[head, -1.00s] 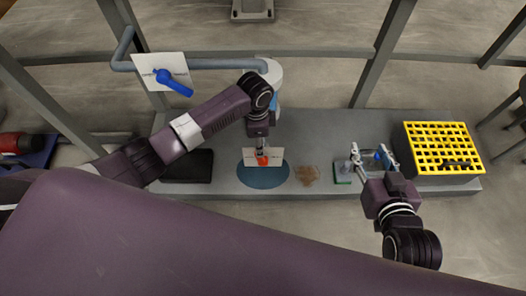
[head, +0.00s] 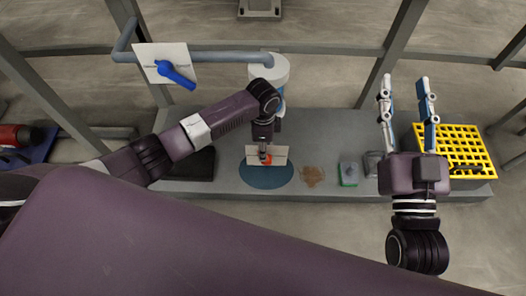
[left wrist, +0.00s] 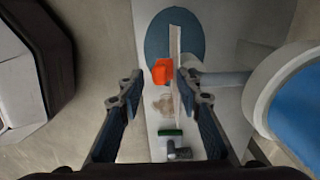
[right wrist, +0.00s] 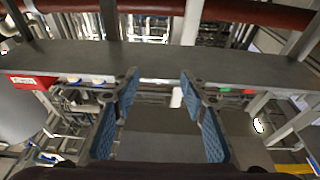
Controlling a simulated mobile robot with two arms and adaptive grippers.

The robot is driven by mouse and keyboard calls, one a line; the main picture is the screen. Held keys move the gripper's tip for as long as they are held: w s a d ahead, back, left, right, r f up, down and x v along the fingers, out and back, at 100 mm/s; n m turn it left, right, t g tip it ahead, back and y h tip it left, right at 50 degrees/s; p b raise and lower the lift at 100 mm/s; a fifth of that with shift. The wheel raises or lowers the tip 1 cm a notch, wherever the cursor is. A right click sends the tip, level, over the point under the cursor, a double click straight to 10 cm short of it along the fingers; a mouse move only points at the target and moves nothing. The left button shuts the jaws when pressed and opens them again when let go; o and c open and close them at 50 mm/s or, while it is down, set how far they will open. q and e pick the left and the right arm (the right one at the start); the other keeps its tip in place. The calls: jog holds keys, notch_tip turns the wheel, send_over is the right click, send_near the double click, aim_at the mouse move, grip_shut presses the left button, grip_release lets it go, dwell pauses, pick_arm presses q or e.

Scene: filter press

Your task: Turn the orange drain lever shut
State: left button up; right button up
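The orange lever (head: 266,160) sits at a white plate (head: 280,154) above a dark blue round patch on the bench. In the left wrist view the orange lever (left wrist: 162,71) shows just beyond and between the fingertips, with the plate seen nearly edge-on beside it. My left gripper (left wrist: 160,82) is open around that spot. I cannot tell whether a finger touches the lever. In the head view my left gripper (head: 264,150) hides part of it. My right gripper (head: 405,85) is open and empty, its fingers pointing away from me, above the right part of the bench.
A blue lever (head: 175,74) on another white plate hangs on the grey pipe (head: 215,60) at upper left. A yellow grate crate (head: 465,150) stands at the right. A green-based block (head: 348,173) and a brown stain (head: 312,176) lie on the grey bench (head: 330,125).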

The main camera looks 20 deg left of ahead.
pick_arm(q)
jog(key=shift+f, duration=0.7)
pick_arm(e)
jog(key=shift+s+r+t+y, duration=0.25)
jog(key=shift+r+t, duration=0.2)
jog(key=shift+r, duration=0.4)
jog(key=shift+s+r+t+y, duration=0.15)
jog(key=shift+s+r+t, duration=0.25)
jog(key=shift+r, duration=0.4)
pick_arm(q)
grip_shut()
pick_arm(e)
jog(key=shift+w, duration=0.1)
